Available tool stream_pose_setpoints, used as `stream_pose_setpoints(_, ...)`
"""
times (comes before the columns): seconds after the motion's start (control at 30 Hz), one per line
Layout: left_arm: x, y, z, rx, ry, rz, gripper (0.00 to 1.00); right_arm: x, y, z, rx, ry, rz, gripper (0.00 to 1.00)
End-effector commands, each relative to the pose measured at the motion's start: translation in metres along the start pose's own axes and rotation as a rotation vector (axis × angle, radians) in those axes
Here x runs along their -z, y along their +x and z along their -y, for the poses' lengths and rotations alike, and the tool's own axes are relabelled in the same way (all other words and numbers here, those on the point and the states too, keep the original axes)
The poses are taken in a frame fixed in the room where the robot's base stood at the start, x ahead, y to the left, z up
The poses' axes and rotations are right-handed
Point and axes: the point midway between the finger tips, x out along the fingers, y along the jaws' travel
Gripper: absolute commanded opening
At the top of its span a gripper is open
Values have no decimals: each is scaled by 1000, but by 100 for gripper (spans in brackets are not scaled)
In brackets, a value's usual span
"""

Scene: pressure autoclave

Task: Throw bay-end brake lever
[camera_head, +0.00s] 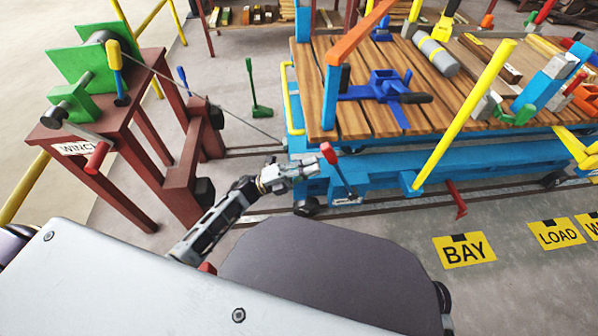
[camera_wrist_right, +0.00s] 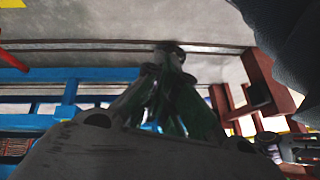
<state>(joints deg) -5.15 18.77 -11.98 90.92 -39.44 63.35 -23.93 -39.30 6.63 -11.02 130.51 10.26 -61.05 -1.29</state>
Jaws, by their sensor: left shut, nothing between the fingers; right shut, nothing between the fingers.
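A lever with a red grip (camera_head: 328,153) and a thin grey rod rises from a small labelled bracket (camera_head: 345,201) on the near-left end of the blue cart (camera_head: 385,160). It tilts to the left; the label is too small to read. My left gripper (camera_head: 314,167) is shut and empty, just left of the rod below the red grip. I cannot tell whether they touch. My right gripper (camera_wrist_right: 168,52) is shut and empty in the right wrist view, its dark fingers over pale floor. It is not seen in the head view.
A red-brown winch stand (camera_head: 150,130) with a green winch (camera_head: 85,75) is at left; its cable (camera_head: 215,103) runs toward the cart. Another red handle (camera_head: 456,200) hangs from the cart's side. Floor rails (camera_head: 262,212) run under the cart. A yellow BAY sign (camera_head: 464,251) lies on open floor.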

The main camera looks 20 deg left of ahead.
Motion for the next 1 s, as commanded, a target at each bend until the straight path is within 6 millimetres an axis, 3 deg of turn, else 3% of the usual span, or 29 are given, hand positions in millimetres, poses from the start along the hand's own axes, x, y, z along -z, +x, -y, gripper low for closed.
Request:
stream_pose_setpoints(0.33, 0, 18, 0, -1, -1, 1, 0, -15, 11, 0, 7, 12, 2, 0)
stream_pose_setpoints(1.0, 0, 22, 2, -17, 0, 0, 0, -2, 0, -1, -3, -1, 10, 0)
